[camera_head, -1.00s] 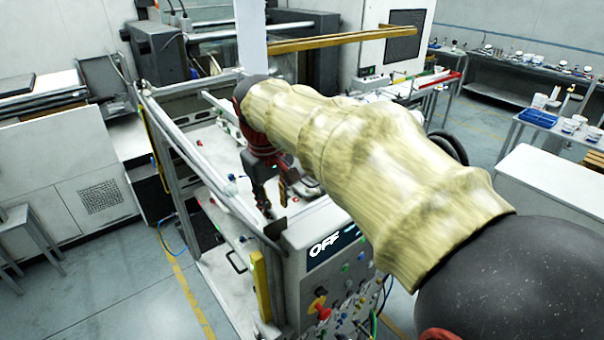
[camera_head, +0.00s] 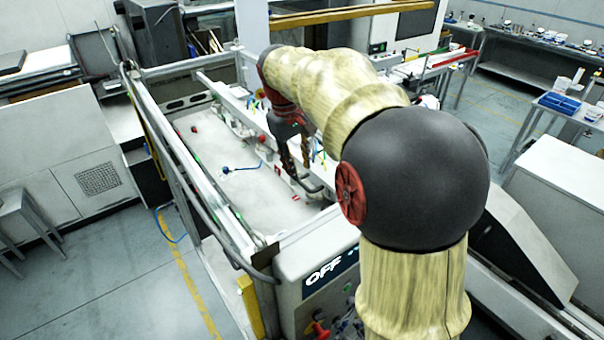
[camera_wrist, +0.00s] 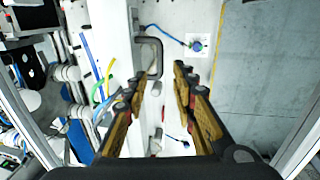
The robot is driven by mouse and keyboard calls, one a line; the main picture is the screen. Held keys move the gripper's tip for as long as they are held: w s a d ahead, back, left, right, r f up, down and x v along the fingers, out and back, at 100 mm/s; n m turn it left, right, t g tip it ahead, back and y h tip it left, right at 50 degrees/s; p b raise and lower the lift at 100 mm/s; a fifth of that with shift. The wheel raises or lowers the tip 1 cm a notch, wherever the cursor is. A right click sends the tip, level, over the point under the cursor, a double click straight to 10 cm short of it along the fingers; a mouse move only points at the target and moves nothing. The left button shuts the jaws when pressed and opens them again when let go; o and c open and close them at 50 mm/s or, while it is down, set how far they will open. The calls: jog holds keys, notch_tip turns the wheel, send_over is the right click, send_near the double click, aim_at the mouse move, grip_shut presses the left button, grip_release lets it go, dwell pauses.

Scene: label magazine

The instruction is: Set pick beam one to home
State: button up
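A long white beam (camera_head: 232,97) with small fittings runs lengthwise inside the machine frame; I take it for pick beam one, though no label is readable. In the wrist view the white beam (camera_wrist: 112,22) runs down the picture, with a black bracket-shaped handle (camera_wrist: 160,46) on its right side. My gripper (camera_wrist: 160,74) is open and empty, its two brown-padded fingers apart below the handle in the picture, not closed on it. In the head view my gripper (camera_head: 294,168) hangs down over the beam, and my arm hides part of the machine's right side.
The machine's front panel (camera_head: 322,273) shows "OFF" and carries a red knob (camera_head: 319,329). A metal rail (camera_head: 190,165) borders the left side of the machine. Blue, green and yellow hoses (camera_wrist: 98,75) lie left of the beam. The white machine bed (camera_head: 235,160) is largely clear.

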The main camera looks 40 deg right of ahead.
aim_at(302, 183)
jog(key=shift+d+f, duration=0.25)
jog(key=shift+f, duration=1.05)
jog(key=shift+d+f, duration=0.2)
jog(key=shift+f, duration=1.05)
jog(key=c, duration=0.3)
jog(key=c, duration=0.4)
grip_shut()
